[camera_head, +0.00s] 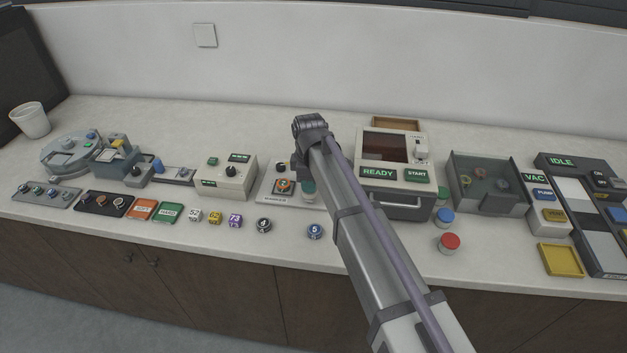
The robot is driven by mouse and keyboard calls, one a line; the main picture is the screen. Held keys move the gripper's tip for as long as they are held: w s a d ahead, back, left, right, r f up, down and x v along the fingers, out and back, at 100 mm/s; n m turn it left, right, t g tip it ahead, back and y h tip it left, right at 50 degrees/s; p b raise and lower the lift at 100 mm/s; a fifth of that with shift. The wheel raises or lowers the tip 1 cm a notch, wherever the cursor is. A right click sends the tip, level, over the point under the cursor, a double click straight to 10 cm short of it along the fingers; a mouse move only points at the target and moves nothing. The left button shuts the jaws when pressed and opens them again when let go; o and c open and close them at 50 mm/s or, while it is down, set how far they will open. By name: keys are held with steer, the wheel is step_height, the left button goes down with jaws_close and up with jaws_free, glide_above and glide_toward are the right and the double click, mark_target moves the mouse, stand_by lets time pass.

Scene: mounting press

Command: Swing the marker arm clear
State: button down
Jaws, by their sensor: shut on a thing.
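The marker station (270,194), a small pale plate with a label on its front, stands mid-counter. My gripper (298,168) is only partly seen as a dark shape below the wrist, at the station. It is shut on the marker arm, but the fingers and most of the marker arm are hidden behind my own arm. I cannot tell how far the marker arm is swung.
The press with a READY display (378,172) stands close right of my arm. A cream control box (226,178) stands left. Numbered mounts (264,225) and dice-like cubes (214,217) line the front edge.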

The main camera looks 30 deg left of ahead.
steer(key=c, duration=1)
jaws_free()
steer(key=shift+o, duration=0.2)
step_height(320, 180, up, 11)
steer(key=p, duration=1.1)
steer(key=shift+f, duration=0.15)
